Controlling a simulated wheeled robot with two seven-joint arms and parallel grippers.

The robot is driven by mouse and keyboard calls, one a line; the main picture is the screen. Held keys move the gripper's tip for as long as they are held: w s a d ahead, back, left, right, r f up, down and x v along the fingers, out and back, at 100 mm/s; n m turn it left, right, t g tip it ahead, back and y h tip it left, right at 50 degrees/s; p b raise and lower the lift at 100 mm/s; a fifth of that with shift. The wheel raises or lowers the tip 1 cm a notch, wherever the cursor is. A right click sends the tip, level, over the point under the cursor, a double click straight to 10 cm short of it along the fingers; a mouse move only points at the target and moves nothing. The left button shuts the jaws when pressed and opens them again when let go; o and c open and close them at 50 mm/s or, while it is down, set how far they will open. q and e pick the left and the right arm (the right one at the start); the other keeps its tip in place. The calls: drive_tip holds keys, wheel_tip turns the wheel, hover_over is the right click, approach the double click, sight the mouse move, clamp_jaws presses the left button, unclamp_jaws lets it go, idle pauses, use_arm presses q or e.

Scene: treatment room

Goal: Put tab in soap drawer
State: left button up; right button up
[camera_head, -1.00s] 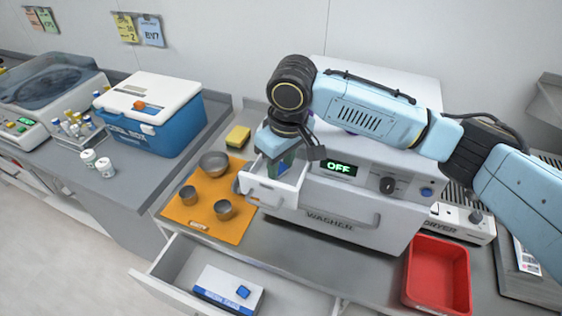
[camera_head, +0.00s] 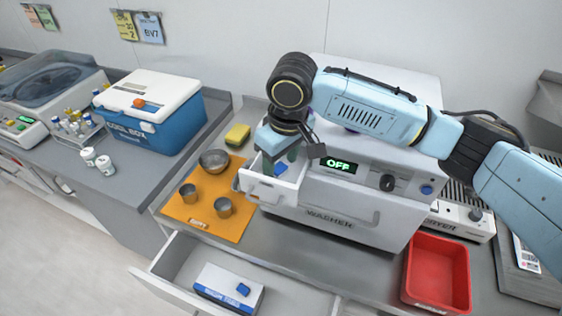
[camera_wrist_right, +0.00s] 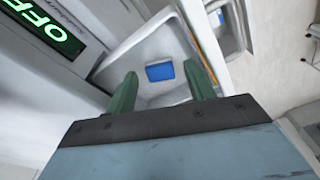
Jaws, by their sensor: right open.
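The soap drawer (camera_head: 256,186) is a white tray pulled out from the washer's upper left front. A blue tab (camera_head: 281,168) lies inside it; in the right wrist view the tab (camera_wrist_right: 160,71) rests flat on the drawer floor. My right gripper (camera_head: 284,158) points down into the drawer from above. Its green fingers (camera_wrist_right: 158,76) are open and empty, one to each side of the tab in the wrist view and apart from it. A second blue tab (camera_head: 243,289) lies on a white and blue box (camera_head: 217,283) in the lower open drawer. My left gripper is out of view.
The white washer (camera_head: 350,205) reads OFF. An orange mat (camera_head: 205,212) with metal cups, a yellow sponge (camera_head: 237,135) and a blue cool box (camera_head: 155,115) are to the left. A red bin (camera_head: 437,273) is at right. The open lower drawer (camera_head: 180,262) juts out below.

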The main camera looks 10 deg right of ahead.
sight(286, 178)
wheel_tip(286, 178, up, 12)
drive_tip(key=s, duration=0.1)
drive_tip(key=shift+d+f+b, duration=0.25)
drive_tip(key=shift+d+b, duration=0.15)
idle(1.0)
